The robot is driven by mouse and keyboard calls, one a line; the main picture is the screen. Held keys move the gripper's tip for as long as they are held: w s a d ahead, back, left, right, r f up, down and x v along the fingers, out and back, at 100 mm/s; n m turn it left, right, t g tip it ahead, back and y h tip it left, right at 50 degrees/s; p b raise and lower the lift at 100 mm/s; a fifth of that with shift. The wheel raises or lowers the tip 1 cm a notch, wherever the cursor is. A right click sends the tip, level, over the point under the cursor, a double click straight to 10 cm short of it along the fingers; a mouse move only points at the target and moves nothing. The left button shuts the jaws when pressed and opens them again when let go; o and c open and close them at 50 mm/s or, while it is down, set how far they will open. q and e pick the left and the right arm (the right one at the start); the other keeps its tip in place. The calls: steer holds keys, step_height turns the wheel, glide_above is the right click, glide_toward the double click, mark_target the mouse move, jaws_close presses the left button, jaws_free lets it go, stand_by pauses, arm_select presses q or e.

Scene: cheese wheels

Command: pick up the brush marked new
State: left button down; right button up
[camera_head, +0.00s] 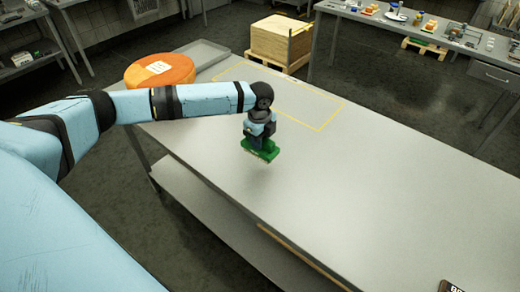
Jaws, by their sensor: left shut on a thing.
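My left gripper (258,143) is over the left part of the grey metal table (340,185), pointing down. It is shut on a green brush (263,151) with pale bristles along its underside. The brush seems to be held a little above the tabletop, with a faint shadow below. Its top is partly hidden by the gripper, and no marking on it can be read. My right gripper is not in view.
An orange cheese wheel (160,71) with a white label sits at the table's far left, by a grey tray (202,55). Yellow lines (321,129) mark a rectangle on the table. A wooden crate (280,38) stands behind. A dark object (451,287) lies at lower right. The table's middle is clear.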

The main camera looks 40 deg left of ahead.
arm_select(q)
step_height(320, 180, up, 15)
steer(key=b, duration=0.1)
steer(key=shift+f, duration=0.15)
